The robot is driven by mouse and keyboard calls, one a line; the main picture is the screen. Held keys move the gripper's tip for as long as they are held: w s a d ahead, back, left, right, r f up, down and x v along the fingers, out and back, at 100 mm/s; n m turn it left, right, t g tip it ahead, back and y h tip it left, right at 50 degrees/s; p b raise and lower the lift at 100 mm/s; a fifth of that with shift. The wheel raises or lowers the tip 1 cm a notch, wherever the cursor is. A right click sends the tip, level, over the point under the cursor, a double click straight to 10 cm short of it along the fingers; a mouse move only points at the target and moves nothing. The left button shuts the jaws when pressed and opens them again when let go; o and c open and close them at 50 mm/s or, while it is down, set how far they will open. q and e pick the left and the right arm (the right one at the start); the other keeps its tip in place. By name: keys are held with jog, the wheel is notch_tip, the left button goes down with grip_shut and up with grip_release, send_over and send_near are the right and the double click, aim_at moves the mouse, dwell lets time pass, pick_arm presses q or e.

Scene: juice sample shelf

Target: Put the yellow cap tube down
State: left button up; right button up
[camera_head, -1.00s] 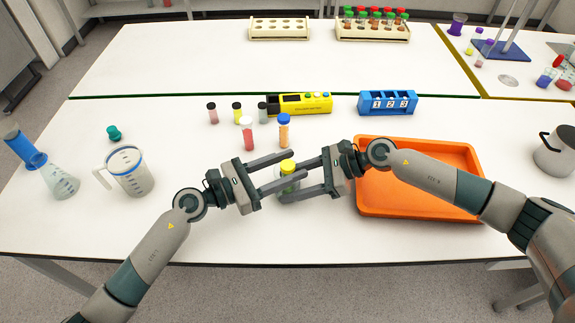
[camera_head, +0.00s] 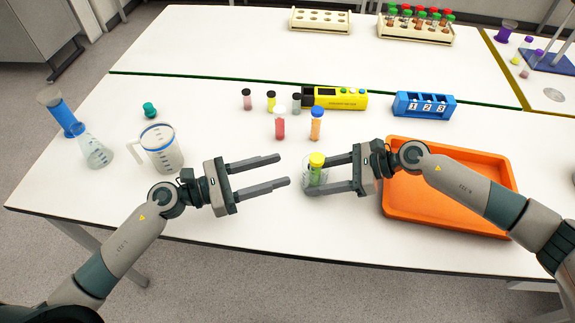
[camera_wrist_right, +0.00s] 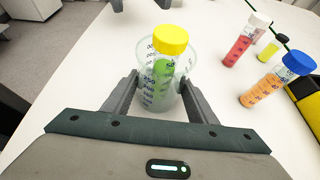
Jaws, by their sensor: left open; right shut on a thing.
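The yellow cap tube (camera_head: 316,161), with green contents, stands leaning slightly inside a clear graduated beaker (camera_head: 306,175). In the right wrist view the yellow cap tube (camera_wrist_right: 170,42) rises above the rim of the beaker (camera_wrist_right: 160,102). My right gripper (camera_head: 318,176) is shut on the beaker, one finger on each side of it. It does not grip the tube itself. My left gripper (camera_head: 284,170) is open and empty, to the left of the beaker, its fingers pointing toward it. Whether the beaker's base touches the table is hard to tell.
Behind stand a red tube (camera_head: 280,125), an orange blue-capped tube (camera_head: 316,127), several small vials, a yellow device (camera_head: 340,98) and a blue numbered rack (camera_head: 424,104). An orange tray (camera_head: 470,222) is at right. A jug (camera_head: 160,150) and flask (camera_head: 95,152) are at left.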

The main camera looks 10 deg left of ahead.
pick_arm(q)
jog(key=shift+s+a, duration=0.15)
jog(key=shift+a, duration=0.2)
pick_arm(e)
jog(key=o, duration=0.9)
jog(key=shift+d, duration=0.15)
jog(key=v, duration=1.1)
jog(key=shift+d+r, duration=0.25)
jog(key=shift+d, duration=0.1)
pick_arm(q)
jog(key=shift+r, duration=0.1)
